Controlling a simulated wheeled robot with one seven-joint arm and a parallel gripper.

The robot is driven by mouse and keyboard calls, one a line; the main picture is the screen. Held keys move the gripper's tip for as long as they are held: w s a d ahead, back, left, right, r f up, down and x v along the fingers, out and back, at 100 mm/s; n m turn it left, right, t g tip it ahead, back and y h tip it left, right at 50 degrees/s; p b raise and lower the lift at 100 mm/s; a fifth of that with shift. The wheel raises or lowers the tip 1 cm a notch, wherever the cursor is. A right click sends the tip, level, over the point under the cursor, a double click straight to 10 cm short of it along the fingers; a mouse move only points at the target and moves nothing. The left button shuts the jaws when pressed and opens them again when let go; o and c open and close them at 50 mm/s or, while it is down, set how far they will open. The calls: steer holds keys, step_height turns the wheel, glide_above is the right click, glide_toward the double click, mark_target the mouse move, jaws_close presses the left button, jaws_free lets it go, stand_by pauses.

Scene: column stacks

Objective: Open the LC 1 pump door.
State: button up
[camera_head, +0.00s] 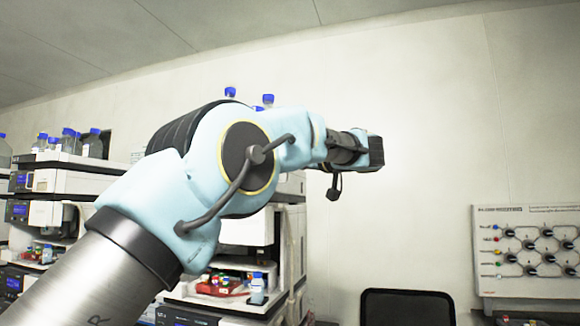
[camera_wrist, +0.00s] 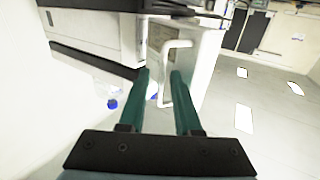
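In the wrist view, a white panel (camera_wrist: 205,58) carries a white C-shaped bar handle (camera_wrist: 163,72). I cannot read a label that says whether this is the LC 1 pump door. My gripper (camera_wrist: 161,76) has two teal fingers, spread apart. The handle's long bar shows in the gap between them, and I cannot tell if either finger touches it. In the head view my arm reaches right across the picture, and the dark wrist end (camera_head: 362,150) is in front of the wall. The fingers are not clear there, and the arm hides part of the instrument stacks.
Instrument stacks (camera_head: 60,183) with blue-capped bottles (camera_head: 68,138) stand at the left. Another stack (camera_head: 248,231) has a red tray of vials (camera_head: 219,286). A black chair (camera_head: 407,306) and a wall panel with knobs (camera_head: 528,248) are at the right.

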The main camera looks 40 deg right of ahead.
steer(key=shift+o, duration=0.2)
steer(key=shift+r, duration=0.1)
steer(key=s+b, duration=0.3)
steer(key=s, duration=0.7)
steer(key=shift+s+d, duration=0.15)
steer(key=shift+s, duration=0.25)
